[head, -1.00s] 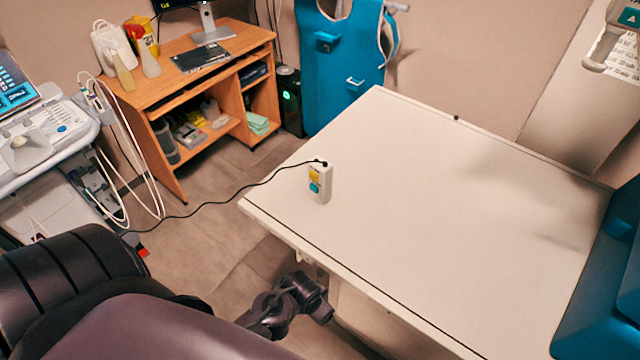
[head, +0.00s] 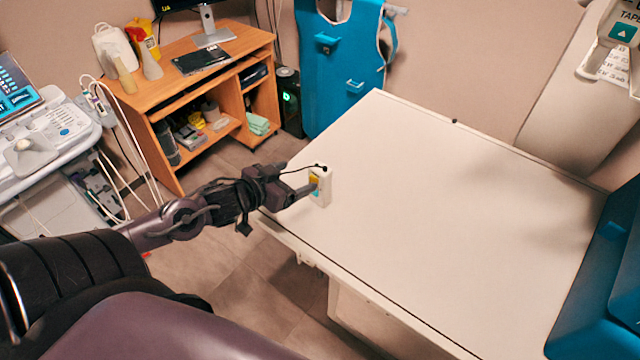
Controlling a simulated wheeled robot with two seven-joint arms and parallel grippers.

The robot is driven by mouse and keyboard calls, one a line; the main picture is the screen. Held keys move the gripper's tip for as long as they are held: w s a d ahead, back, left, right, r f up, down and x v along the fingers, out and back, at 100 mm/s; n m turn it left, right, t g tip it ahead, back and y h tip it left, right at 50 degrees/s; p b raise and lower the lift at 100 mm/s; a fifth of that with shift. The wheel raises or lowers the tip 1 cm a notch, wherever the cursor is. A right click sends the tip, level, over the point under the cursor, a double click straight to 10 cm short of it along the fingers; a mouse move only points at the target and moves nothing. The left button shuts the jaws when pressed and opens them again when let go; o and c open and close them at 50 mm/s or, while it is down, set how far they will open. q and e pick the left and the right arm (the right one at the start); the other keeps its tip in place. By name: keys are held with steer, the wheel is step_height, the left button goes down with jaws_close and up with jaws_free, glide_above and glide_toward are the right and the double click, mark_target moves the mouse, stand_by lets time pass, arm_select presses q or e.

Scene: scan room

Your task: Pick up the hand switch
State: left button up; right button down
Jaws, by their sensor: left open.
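The hand switch (head: 325,188) is a small white box with a yellow and a teal button. It stands upright near the left corner of the white table (head: 430,215), with a black cable at its top. My left gripper (head: 306,182) reaches in from the left at the height of the switch. It is open, with its fingertips at the left side of the switch, partly covering the buttons. I cannot tell whether a finger touches it. My right gripper is not in view.
A wooden desk (head: 205,75) with a monitor, bottles and a keyboard stands at the back left. A blue apron (head: 340,70) hangs behind the table. An ultrasound-like machine (head: 55,130) is at the left. A blue object (head: 600,270) sits at the table's right end. The table's middle is clear.

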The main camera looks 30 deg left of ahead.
mark_target(317, 170)
arm_select(q)
steer(key=shift+x, duration=2)
steer(key=shift+d+p+x, duration=0.15)
steer(key=shift+p+x, duration=0.1)
steer(key=shift+x, duration=0.7)
steer(key=shift+d+p+x, duration=0.15)
steer(key=shift+p+x, duration=0.05)
steer(key=shift+x, duration=0.75)
steer(key=shift+s, duration=0.1)
steer(key=c, duration=1.5)
steer(key=shift+r, duration=0.1)
steer(key=shift+r, duration=0.1)
